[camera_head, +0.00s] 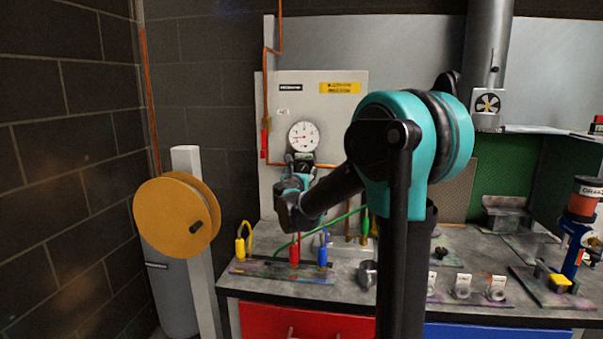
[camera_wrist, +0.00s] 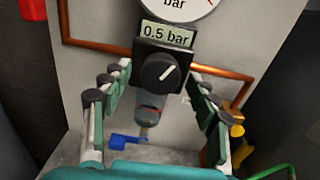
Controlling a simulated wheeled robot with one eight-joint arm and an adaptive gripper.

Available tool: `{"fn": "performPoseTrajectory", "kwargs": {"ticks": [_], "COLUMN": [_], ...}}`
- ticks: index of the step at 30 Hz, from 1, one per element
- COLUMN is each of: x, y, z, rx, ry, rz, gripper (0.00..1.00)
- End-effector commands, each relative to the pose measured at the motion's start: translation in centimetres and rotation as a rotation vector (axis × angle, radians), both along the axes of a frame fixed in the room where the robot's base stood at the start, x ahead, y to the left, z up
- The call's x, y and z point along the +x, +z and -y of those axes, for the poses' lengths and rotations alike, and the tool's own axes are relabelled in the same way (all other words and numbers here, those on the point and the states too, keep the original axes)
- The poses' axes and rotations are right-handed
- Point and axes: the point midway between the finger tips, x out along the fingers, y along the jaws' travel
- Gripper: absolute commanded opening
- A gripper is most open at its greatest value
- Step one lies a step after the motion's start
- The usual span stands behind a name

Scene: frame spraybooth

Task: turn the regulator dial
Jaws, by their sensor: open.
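The regulator dial (camera_wrist: 160,72) is a round black knob with a white pointer line, on a black square body. The line points to the upper right. Above it a display (camera_wrist: 167,35) reads 0.5 bar. In the wrist view my gripper (camera_wrist: 160,95) is open, with one finger on each side of the regulator and visible gaps to the knob. In the head view my gripper (camera_head: 298,163) is at the regulator, below the round pressure gauge (camera_head: 303,137), and hides most of the dial.
Copper pipe (camera_wrist: 95,45) runs on both sides of the regulator. The workbench (camera_head: 345,270) below holds a rack with yellow, red and blue handled tools (camera_head: 294,253). A yellow hose reel (camera_head: 176,220) stands at the left.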

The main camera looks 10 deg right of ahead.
Motion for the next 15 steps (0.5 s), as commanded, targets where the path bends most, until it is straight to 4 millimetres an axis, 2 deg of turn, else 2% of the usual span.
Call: {"fn": "performPoseTrajectory", "kwargs": {"ticks": [9,15], "x": [0.2,0.2], "y": [0.0,0.0], "z": [0.06,0.04], "rx": [0.0,0.0], "ry": [0.0,0.0], "rz": [0.0,0.0], "gripper": [0.59,0.34]}}
